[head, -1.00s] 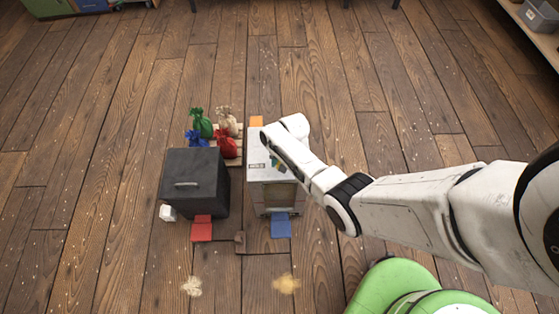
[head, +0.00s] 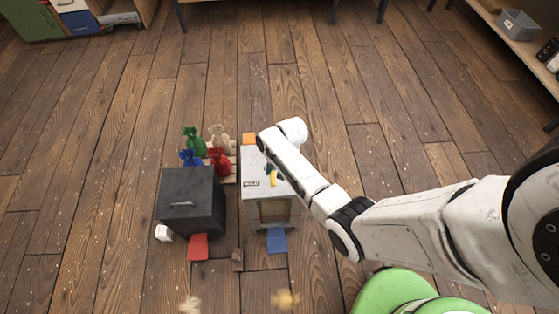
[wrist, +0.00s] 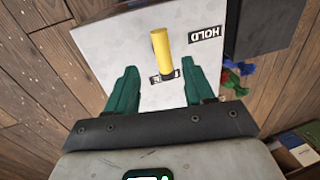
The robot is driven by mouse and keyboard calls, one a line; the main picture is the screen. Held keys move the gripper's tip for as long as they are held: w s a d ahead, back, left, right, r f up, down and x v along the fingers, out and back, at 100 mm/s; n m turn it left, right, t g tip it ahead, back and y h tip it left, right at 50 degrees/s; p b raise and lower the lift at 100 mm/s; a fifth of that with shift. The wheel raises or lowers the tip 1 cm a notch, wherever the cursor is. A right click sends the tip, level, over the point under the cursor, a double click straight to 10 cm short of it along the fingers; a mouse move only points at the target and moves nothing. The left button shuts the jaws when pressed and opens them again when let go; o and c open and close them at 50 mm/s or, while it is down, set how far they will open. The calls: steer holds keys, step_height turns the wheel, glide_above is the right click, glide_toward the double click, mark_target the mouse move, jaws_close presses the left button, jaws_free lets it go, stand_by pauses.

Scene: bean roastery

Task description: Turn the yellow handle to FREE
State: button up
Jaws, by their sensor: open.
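The yellow handle (wrist: 161,48) is on the white top of a box (head: 255,210). It also shows in the head view (head: 273,179), just below my gripper. In the wrist view its lower end covers part of a label (wrist: 155,80), whose word is partly hidden. A HOLD label (wrist: 205,33) lies to the right of the handle, clear of it. My gripper (wrist: 162,72) is open, with one green finger on each side of the handle's lower end. Gaps show between handle and fingers; I cannot tell their height above the top.
A dark box (head: 190,198) with a grey handle stands left of the white box. Red (head: 219,163), blue, green and beige sacks stand behind it. A red flap (head: 198,247) and a blue flap (head: 277,240) lie at the front.

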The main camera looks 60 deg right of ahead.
steer(key=shift+s+d+r+p, duration=0.15)
steer(key=shift+s+r, duration=0.05)
steer(key=shift+r, duration=0.85)
steer(key=shift+s+d+r+p, duration=0.1)
steer(key=shift+s+r+p, duration=0.05)
steer(key=shift+r, duration=0.9)
steer(key=s+a+r+n+h, duration=0.1)
steer(key=s+a+r+n, duration=0.9)
steer(key=s+a+r, duration=0.4)
steer(key=s, duration=0.4)
steer(key=shift+a+r+g, duration=0.25)
steer(key=shift+a+g, duration=0.1)
steer(key=shift+g, duration=0.05)
steer(key=shift+f, duration=0.1)
